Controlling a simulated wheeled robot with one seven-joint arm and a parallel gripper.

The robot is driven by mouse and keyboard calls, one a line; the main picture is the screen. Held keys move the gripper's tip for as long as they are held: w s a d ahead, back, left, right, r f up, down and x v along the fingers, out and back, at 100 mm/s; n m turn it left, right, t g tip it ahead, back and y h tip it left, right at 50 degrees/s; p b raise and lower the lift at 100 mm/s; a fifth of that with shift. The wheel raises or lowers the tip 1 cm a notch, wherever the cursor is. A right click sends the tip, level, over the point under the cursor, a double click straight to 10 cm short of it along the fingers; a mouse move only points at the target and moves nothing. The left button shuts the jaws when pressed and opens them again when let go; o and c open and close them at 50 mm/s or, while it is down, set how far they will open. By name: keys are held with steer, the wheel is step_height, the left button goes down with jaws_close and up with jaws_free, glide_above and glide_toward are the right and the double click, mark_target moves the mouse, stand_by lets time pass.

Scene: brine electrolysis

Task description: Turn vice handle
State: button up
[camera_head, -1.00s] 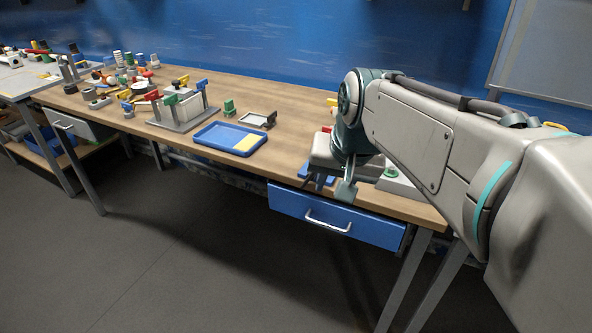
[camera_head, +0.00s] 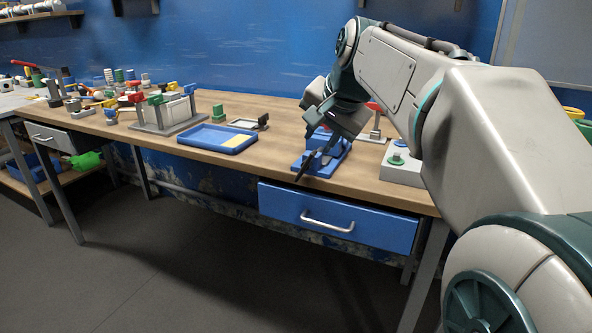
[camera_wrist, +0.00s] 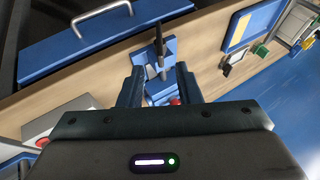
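The blue vice (camera_head: 325,160) stands at the front edge of the wooden table, above the blue drawer. A slim dark rod, apparently the vice handle (camera_head: 304,167), slants down at its front. In the wrist view the handle (camera_wrist: 158,42) points toward the table edge, with the blue vice (camera_wrist: 152,72) around its base. My gripper (camera_head: 336,124) is above the vice, partly covering it in the head view. In the wrist view its two dark fingers (camera_wrist: 158,84) are apart, with the vice showing between them. Nothing is held. Contact with the vice cannot be told.
A grey box with a green button (camera_head: 401,170) stands right of the vice, and a red-topped stand (camera_head: 376,122) behind it. A blue tray (camera_head: 205,146) lies to the left. The blue drawer (camera_head: 335,218) is shut below. Table between tray and vice is clear.

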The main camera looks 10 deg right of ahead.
mark_target(309, 159)
steer(key=b+x, duration=0.3)
steer(key=x, duration=0.9)
steer(key=shift+r, duration=0.1)
jaws_close()
